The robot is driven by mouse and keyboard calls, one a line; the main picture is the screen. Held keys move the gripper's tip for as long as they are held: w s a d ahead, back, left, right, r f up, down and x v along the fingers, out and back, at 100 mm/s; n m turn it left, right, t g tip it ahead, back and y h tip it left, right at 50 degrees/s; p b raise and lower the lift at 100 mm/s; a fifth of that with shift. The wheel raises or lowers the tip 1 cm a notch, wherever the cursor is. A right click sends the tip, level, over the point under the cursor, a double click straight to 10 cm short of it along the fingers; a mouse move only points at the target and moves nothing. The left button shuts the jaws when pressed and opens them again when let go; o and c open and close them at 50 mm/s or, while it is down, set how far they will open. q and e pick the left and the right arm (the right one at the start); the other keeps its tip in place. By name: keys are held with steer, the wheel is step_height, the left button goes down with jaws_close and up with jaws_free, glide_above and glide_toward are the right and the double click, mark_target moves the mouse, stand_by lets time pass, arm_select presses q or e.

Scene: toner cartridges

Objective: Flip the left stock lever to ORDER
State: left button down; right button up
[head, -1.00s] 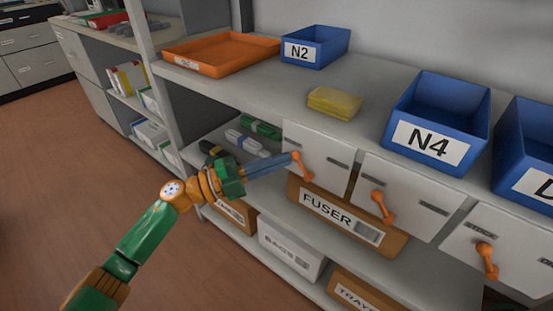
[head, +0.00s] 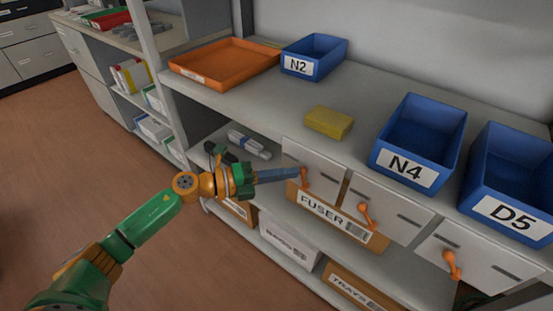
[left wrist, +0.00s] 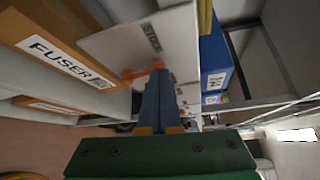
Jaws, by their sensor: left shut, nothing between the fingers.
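The left stock lever (head: 304,180) is a small orange lever on the leftmost white panel (head: 318,160), under the shelf edge. My left gripper (head: 296,172) is shut and empty. Its blue-grey fingertips are right beside the lever, touching it or nearly so, and partly cover it in the head view. In the left wrist view the orange lever (left wrist: 143,73) sits just left of the fingertips (left wrist: 158,74), and a STOCK label (left wrist: 152,37) shows on the panel. The ORDER label is not readable. My right gripper is not in view.
Two similar orange levers (head: 366,214) (head: 451,264) sit on panels to the right. Blue bins N2 (head: 299,66), N4 (head: 405,173) and D5 (head: 504,210), a yellow block (head: 328,122) and an orange tray (head: 190,76) stand on the shelf. A FUSER box (head: 350,228) is below.

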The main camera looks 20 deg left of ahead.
arm_select(q)
steer(key=d+m+y+p, duration=0.1)
steer(key=p, duration=0.3)
steer(key=s+d+r+m+y+p, duration=0.1)
steer(key=m+p, duration=0.1)
steer(key=p, duration=0.3)
steer(key=d+m+y+p, duration=0.1)
steer(key=d+y+p, duration=0.1)
steer(key=p, duration=0.3)
steer(key=shift+s+r+m, duration=0.15)
steer(key=shift+r+m, duration=0.15)
steer(key=shift+s+d+f+g+p, duration=0.1)
steer(key=shift+f+g+p, duration=0.2)
steer(key=shift+f, duration=0.2)
steer(key=shift+r+p, duration=0.7)
steer(key=shift+r, duration=0.15)
steer(key=shift+f, duration=0.1)
